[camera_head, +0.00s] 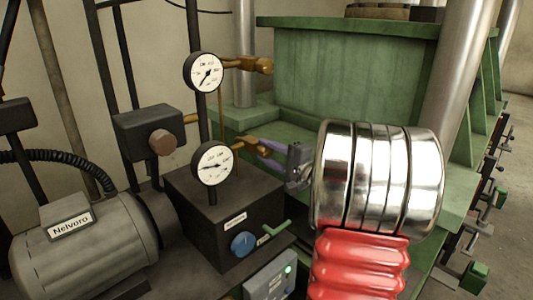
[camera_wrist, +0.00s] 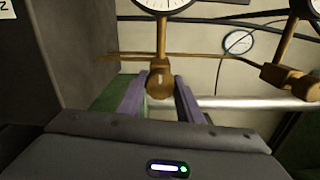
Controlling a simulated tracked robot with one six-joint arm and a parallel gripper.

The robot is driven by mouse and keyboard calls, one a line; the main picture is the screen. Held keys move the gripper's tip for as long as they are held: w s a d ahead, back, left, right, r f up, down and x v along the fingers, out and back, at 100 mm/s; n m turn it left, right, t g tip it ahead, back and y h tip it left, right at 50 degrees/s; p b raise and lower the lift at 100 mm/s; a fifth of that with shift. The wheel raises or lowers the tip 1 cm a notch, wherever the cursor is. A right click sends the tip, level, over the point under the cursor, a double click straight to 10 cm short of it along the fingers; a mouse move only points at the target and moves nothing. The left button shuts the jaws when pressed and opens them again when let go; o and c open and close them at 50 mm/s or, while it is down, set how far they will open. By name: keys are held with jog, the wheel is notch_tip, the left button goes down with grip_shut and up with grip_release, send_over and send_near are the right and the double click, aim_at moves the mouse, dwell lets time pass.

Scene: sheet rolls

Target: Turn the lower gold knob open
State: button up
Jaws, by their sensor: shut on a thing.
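The lower gold knob (camera_head: 243,141) sits on a brass fitting beside the lower round gauge (camera_head: 213,163) in the head view. In the wrist view the knob (camera_wrist: 160,82) is in the middle, on a brass stem below a gauge. My gripper (camera_head: 264,149) reaches it from the right with purple fingers. In the wrist view my gripper (camera_wrist: 160,92) has one finger on each side of the knob and is shut on it. The far side of the knob is hidden, and its turned angle cannot be told.
The upper gold knob (camera_head: 262,65) and upper gauge (camera_head: 204,72) are above; that knob also shows in the wrist view (camera_wrist: 304,87). A dark box (camera_head: 228,215) with a blue dial stands below. A green press (camera_head: 350,80) is behind, a grey motor (camera_head: 85,255) at left.

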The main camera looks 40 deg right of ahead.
jog(key=shift+a+f, duration=0.2)
jog(key=shift+f, duration=0.05)
jog(key=o, duration=1)
jog(key=shift+d+r, duration=0.1)
jog(key=shift+r, duration=0.05)
jog(key=shift+o, duration=0.2)
jog(key=shift+s, duration=0.1)
jog(key=s, duration=1.3)
jog(key=shift+s+d, duration=0.2)
jog(key=shift+s, duration=0.15)
